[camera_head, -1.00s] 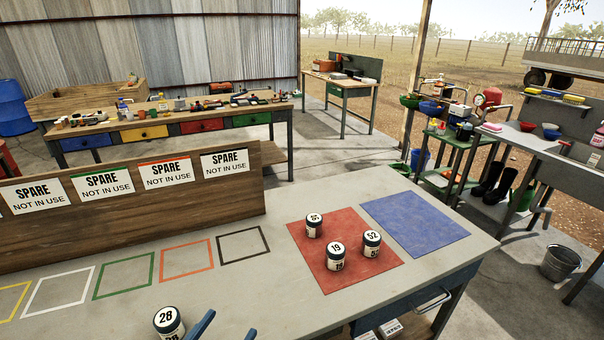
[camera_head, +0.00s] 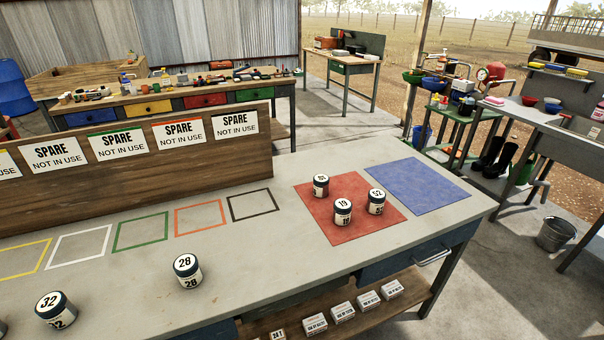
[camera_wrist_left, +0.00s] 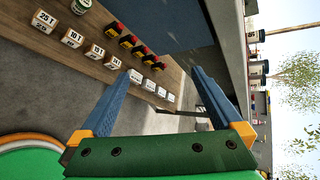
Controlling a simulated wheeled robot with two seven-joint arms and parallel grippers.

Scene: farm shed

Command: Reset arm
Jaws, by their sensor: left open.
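My left gripper (camera_wrist_left: 166,73) shows only in the left wrist view. Its two blue fingers are spread apart with nothing between them, beside the workbench's lower shelf. My right gripper is in neither view. In the head view, white-lidded jar 28 (camera_head: 187,271) and jar 32 (camera_head: 56,309) stand upright on the bare grey bench top (camera_head: 330,255). Jar 19 (camera_head: 342,212), jar 52 (camera_head: 376,202) and a third jar (camera_head: 321,186) stand on the red mat (camera_head: 353,231). The blue mat (camera_head: 416,187) is bare.
Colored outline squares (camera_head: 140,233) on the bench are empty. A wooden board (camera_head: 130,170) with "SPARE NOT IN USE" signs stands behind them. The lower shelf (camera_head: 300,330) holds small white boxes (camera_head: 343,312). A bucket (camera_head: 555,234) stands on the floor at right.

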